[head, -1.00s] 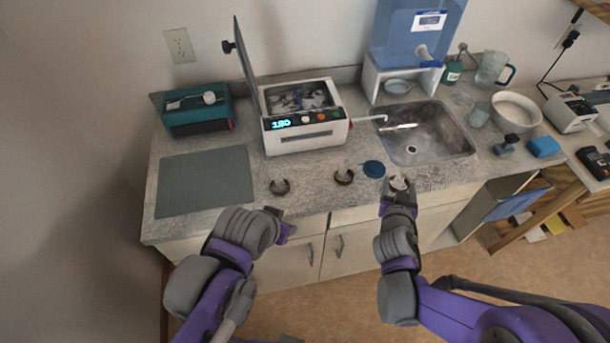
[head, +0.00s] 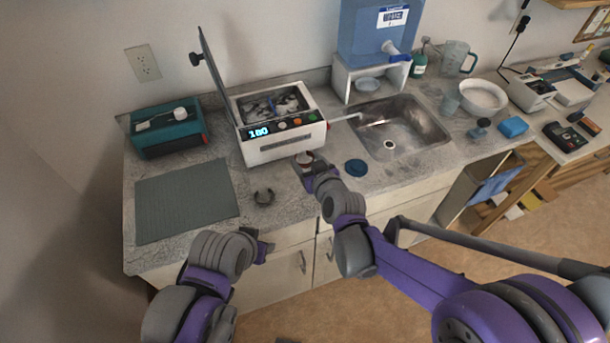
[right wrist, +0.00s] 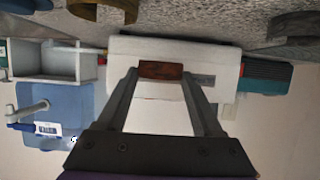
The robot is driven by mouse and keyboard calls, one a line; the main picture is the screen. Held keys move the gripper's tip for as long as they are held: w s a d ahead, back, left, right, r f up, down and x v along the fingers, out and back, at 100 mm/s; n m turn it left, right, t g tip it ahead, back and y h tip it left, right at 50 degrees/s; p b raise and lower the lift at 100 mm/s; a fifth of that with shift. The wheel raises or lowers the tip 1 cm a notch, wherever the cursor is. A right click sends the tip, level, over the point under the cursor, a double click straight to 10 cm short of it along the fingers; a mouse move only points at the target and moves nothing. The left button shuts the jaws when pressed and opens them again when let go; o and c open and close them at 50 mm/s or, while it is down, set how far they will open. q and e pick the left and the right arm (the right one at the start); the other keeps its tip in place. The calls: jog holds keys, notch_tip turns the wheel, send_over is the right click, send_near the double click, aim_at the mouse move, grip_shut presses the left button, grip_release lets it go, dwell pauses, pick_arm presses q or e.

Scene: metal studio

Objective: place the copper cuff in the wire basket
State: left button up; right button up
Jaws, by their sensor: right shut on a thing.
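The copper cuff (right wrist: 161,70) is reddish brown and sits between the fingertips of my right gripper (head: 305,160). That gripper is shut on it, in front of the white cleaner (head: 285,147). The cleaner's lid stands open. A wire basket (head: 275,103) appears to sit in its tank, with shiny, unclear contents. Another brown cuff (right wrist: 103,12) shows at the top of the right wrist view. My left gripper (head: 264,248) is low at the counter's front edge; its jaws are unclear.
The raised lid (head: 218,85) stands at the tank's left side. A grey mat (head: 186,200) and teal box (head: 166,128) are farther left. A blue disc (head: 355,168) lies right of my right gripper, before the sink (head: 400,128). A water tank (head: 378,30) stands behind.

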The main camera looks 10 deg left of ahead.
jog(key=shift+f+b, duration=0.3)
jog(key=shift+f, duration=2.3)
jog(key=o, duration=1.3)
jog(key=shift+o, duration=0.2)
jog(key=shift+r, duration=0.15)
jog(key=v, duration=1.2)
jog(key=shift+p, duration=0.35)
jog(key=shift+d, duration=0.15)
